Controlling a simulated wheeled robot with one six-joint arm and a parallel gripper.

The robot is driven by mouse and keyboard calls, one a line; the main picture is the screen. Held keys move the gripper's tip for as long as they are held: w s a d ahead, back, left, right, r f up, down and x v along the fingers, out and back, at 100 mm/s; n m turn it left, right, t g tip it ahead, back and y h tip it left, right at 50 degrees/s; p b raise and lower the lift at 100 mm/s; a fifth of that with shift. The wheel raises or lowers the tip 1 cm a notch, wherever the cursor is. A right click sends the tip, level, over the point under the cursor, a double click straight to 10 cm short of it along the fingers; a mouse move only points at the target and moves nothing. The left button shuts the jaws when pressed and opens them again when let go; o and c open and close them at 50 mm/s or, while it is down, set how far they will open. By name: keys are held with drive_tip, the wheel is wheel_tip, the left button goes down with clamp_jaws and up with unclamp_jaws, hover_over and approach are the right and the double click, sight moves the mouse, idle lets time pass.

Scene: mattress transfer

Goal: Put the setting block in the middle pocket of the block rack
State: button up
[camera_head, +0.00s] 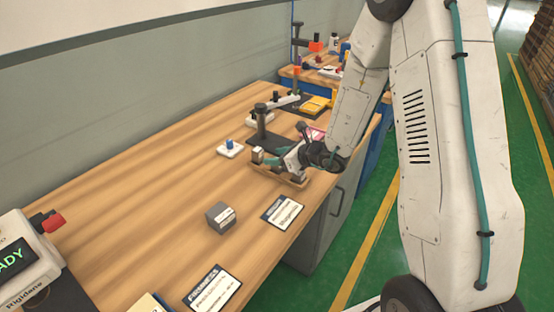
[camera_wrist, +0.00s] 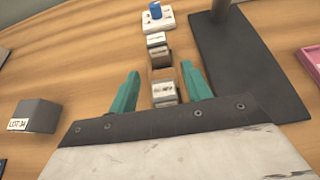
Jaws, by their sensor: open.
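The wooden block rack (camera_head: 262,171) stands near the table's right edge in the head view, partly hidden by my gripper (camera_head: 279,161). In the wrist view my gripper (camera_wrist: 160,68) is open, its teal fingers apart on either side of the rack (camera_wrist: 162,74). A small pale-topped block (camera_wrist: 165,93) lies between the fingers, nearer the palm, with gaps on both sides. A pale-topped block (camera_head: 257,153) stands at the rack's far left end; its pale top (camera_wrist: 156,39) shows beyond the fingertips. I cannot tell which is the setting block or clearly see the middle pocket.
A grey lot-labelled block (camera_head: 220,217) and a printed card (camera_head: 283,212) lie on the table in front of the rack. A dark-based stand (camera_head: 262,120) rises behind it. A white base with a blue knob (camera_head: 230,148) sits to the left. The table's left middle is clear.

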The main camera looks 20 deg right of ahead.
drive_tip(key=v, duration=1.2)
drive_tip(key=s+a+r+n+g+y, duration=0.2)
drive_tip(key=s+a+r+n+g, duration=0.6)
drive_tip(key=s+a+r+n, duration=0.65)
drive_tip(key=s+d+r+n+g+h, duration=0.1)
drive_tip(key=s+d+r+n+h, duration=0.2)
drive_tip(key=s+d+n+h, duration=0.6)
drive_tip(key=s+d+n, duration=0.2)
drive_tip(key=s+n, duration=0.3)
drive_tip(key=s, duration=0.1)
drive_tip(key=shift+h, duration=0.3)
